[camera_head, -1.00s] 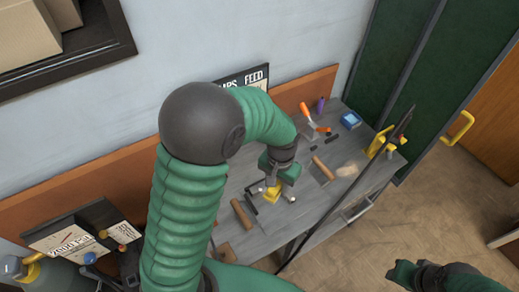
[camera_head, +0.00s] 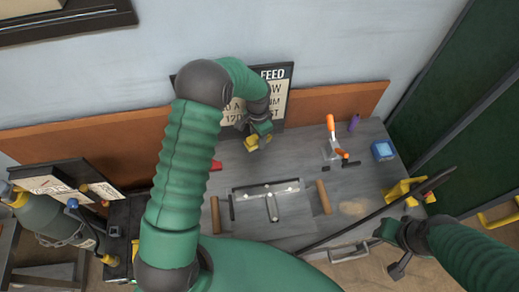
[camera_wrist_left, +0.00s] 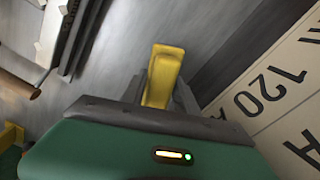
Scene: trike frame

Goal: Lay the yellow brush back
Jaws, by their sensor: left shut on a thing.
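The yellow brush (camera_head: 252,143) is in my left gripper (camera_head: 258,137), above the back of the grey workbench, in front of the lettered sign. In the left wrist view the yellow brush (camera_wrist_left: 162,78) sticks out between the fingers of my left gripper (camera_wrist_left: 163,92), which are shut on it. Whether the brush touches the bench is hard to tell. My right gripper (camera_head: 398,242) is off the front right of the bench; its finger opening is unclear.
The workbench (camera_head: 345,235) carries a dark frame with silver knobs (camera_head: 272,190), wooden-handled tools (camera_head: 323,197), an orange-handled tool (camera_head: 331,128), a blue box (camera_head: 382,150) and a yellow clamp-like thing (camera_head: 402,190). The sign (camera_head: 272,85) stands at the back. A long dark bar crosses the front right.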

